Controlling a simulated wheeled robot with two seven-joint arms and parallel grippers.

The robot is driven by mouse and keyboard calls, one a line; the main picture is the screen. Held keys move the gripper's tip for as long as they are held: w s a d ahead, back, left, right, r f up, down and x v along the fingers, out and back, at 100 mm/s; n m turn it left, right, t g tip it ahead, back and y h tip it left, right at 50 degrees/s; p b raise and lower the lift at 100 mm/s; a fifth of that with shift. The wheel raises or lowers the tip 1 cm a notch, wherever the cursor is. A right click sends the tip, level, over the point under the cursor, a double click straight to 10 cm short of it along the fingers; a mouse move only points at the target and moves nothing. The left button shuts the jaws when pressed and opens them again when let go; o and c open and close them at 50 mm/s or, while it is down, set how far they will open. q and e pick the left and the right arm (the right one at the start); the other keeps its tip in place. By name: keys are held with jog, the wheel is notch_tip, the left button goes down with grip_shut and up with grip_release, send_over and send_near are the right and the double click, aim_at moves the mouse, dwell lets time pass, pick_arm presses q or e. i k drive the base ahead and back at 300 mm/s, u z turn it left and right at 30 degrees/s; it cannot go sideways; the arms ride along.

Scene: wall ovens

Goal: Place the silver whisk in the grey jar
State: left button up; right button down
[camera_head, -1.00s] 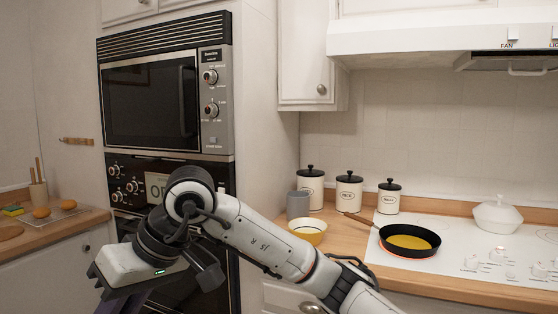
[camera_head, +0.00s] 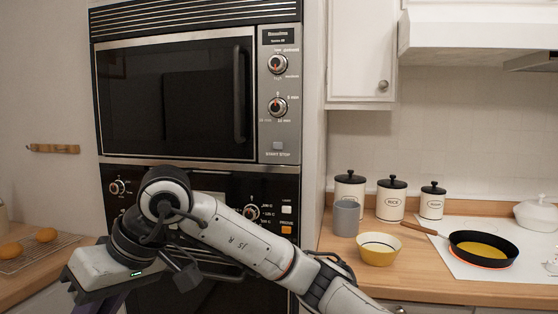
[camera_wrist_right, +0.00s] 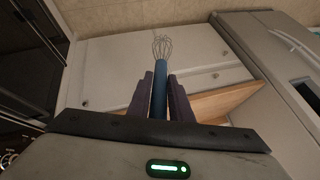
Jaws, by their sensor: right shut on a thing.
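The silver whisk (camera_wrist_right: 162,46) shows in the right wrist view, its wire head pointing away from me and its blue handle between my fingers. My right gripper (camera_wrist_right: 162,82) is shut on that handle. In the head view my right arm reaches across from the lower right, and its gripper points down at the lower left, mostly cut off by the frame; the whisk is not visible there. The grey jar (camera_head: 345,218) stands upright on the counter in front of the canisters, well to the right of the gripper. My left gripper is not in view.
A yellow and white bowl (camera_head: 378,249) sits just in front of the jar. Black-lidded canisters (camera_head: 391,200) stand behind. A black pan (camera_head: 483,249) is on the white cooktop, its handle reaching toward the bowl. The wall ovens (camera_head: 180,95) rise behind my arm.

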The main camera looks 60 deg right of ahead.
aim_at(352, 236)
jog(key=z, duration=0.85)
jog(key=i, duration=0.85)
jog(key=z, duration=1)
